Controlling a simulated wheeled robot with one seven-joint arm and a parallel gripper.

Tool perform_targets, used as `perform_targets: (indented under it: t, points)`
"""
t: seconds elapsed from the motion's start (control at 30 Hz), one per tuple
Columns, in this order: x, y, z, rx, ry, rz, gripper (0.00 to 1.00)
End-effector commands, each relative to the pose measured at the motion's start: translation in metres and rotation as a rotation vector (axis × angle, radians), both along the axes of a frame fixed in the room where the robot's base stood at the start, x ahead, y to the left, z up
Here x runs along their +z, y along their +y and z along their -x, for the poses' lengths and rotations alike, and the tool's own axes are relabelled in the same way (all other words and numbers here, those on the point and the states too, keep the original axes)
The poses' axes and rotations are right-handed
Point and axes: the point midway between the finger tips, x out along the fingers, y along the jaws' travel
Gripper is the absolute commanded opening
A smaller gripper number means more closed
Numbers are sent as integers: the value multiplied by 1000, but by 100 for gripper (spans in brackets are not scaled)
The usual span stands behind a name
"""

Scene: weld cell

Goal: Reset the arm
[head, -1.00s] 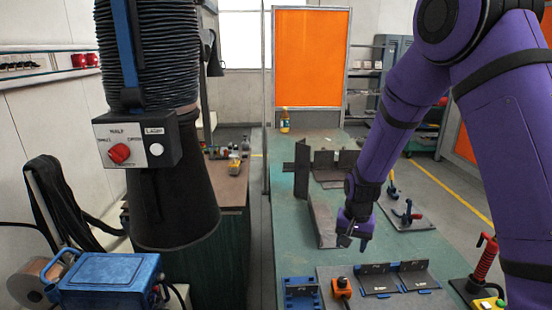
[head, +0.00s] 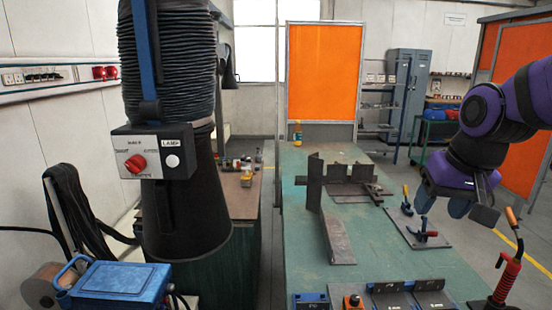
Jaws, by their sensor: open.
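My purple arm (head: 500,110) reaches in from the right edge in the head view, its upper part cut off by the frame. My gripper (head: 468,210) hangs raised over the right side of the green table (head: 400,260). Its jaws are open, and nothing shows between them. It is apart from the clamps and the steel parts.
A dark steel weldment (head: 336,235) stands on the table. A red-handled torch (head: 506,276) stands at the lower right. A black extraction hose (head: 165,70) hangs at left above a blue case (head: 112,282).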

Motion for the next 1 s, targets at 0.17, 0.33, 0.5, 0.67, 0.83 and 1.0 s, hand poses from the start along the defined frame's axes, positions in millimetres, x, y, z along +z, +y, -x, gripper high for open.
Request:
perform_targets:
  t: [0.17, 0.33, 0.5, 0.67, 0.83, 1.0]
  points:
    - [25, -8, 45, 36, -61, 28, 56]
    - [39, -14, 84, 68, -110, 61, 56]
    - [45, -17, 113, 89, -143, 90, 56]
    - [46, -18, 125, 96, -154, 102, 56]
    - [46, -19, 127, 99, -155, 104, 56]
    - [46, -18, 126, 98, -155, 104, 56]
